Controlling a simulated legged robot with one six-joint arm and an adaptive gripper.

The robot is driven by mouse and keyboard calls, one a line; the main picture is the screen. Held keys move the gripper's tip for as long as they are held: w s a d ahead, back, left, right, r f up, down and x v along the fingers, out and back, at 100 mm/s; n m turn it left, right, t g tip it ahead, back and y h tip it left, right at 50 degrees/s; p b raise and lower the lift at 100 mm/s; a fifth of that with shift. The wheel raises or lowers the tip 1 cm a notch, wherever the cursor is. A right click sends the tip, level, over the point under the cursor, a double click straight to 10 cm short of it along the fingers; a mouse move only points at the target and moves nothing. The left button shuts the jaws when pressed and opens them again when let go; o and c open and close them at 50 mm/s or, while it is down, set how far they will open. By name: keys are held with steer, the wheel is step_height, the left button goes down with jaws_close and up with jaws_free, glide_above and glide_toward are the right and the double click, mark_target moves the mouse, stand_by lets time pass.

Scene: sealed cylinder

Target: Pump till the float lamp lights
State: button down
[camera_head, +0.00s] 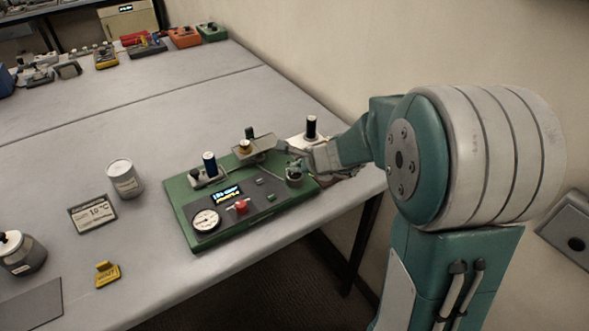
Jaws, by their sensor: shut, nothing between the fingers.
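A green board (250,222) lies near the table's front right edge. It carries a round dial gauge (206,221), a small lit display (227,193), a red knob (241,206), a blue cylinder (209,164) on a grey base, and a grey block with a brass-coloured part (244,147). A small round metal pot (294,176) sits at its right end. My gripper (290,152) is shut and empty, just above the board's right end, close to the pot. Whether it touches anything there is unclear. I cannot pick out the float lamp or tell whether it is lit.
A black-topped cylinder (311,128) stands behind my gripper. A white tin (124,179), a 10 °C card (92,213), a yellow tag (107,274) and a lidded jar (20,253) stand left. Several devices line the far edge. The table's middle is clear; a wall is at right.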

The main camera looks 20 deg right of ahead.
stand_by(0.4)
steer(key=shift+r, duration=1.2)
steer(key=shift+r, duration=0.1)
steer(key=shift+r, duration=2.4)
step_height(320, 180, up, 4)
steer(key=shift+f, duration=0.15)
stand_by(0.4)
steer(key=shift+f, duration=4.45)
